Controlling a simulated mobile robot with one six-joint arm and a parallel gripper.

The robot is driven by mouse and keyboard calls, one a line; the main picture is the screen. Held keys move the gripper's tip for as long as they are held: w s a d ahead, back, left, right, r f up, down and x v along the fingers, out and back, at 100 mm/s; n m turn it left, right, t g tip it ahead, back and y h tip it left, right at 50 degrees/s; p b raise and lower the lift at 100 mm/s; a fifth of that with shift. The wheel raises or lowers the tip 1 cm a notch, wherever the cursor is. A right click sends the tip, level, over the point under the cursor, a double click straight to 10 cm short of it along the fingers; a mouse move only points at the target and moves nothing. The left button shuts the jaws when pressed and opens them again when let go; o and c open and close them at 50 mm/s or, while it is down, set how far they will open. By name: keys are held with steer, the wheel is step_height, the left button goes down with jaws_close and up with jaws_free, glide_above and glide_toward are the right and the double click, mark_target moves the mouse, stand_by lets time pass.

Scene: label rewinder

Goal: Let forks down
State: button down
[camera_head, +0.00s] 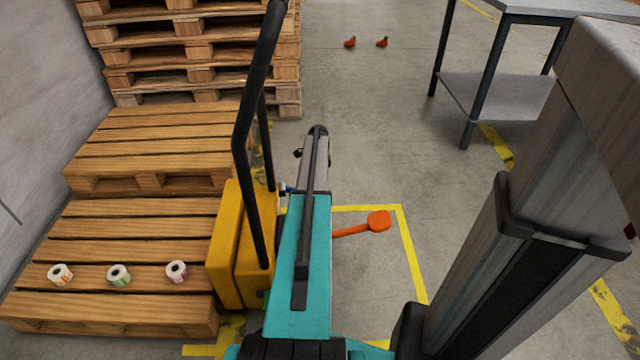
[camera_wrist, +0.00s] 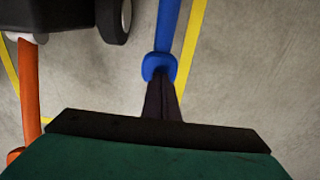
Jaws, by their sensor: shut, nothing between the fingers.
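A yellow pallet truck or stacker (camera_head: 228,245) with a tall black handle (camera_head: 243,130) stands against the low pallets. Its forks are not visible. An orange pedal (camera_head: 378,221) sticks out to the right of it, low over the floor; its orange bar also shows at left in the wrist view (camera_wrist: 30,90). A blue pedal (camera_wrist: 159,67) on a blue bar lies straight ahead in the wrist view. My gripper (camera_wrist: 161,88) is shut and empty, its fingertips right at the blue pedal's near edge. I cannot tell whether they touch. My arm hides the gripper in the head view.
Wooden pallets (camera_head: 150,240) carry several small label rolls (camera_head: 119,275) at left, with a taller pallet stack (camera_head: 200,60) behind. A black wheel (camera_wrist: 116,18) is near the blue bar. A grey table (camera_head: 500,95) stands right. Yellow-lined floor (camera_head: 385,265) is open.

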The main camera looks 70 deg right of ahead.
step_height(320, 180, up, 14)
steer(key=s+p, duration=0.1)
steer(key=p, duration=0.4)
steer(key=shift+s+d, duration=0.35)
steer(key=shift+f, duration=0.1)
steer(key=shift+s, duration=0.1)
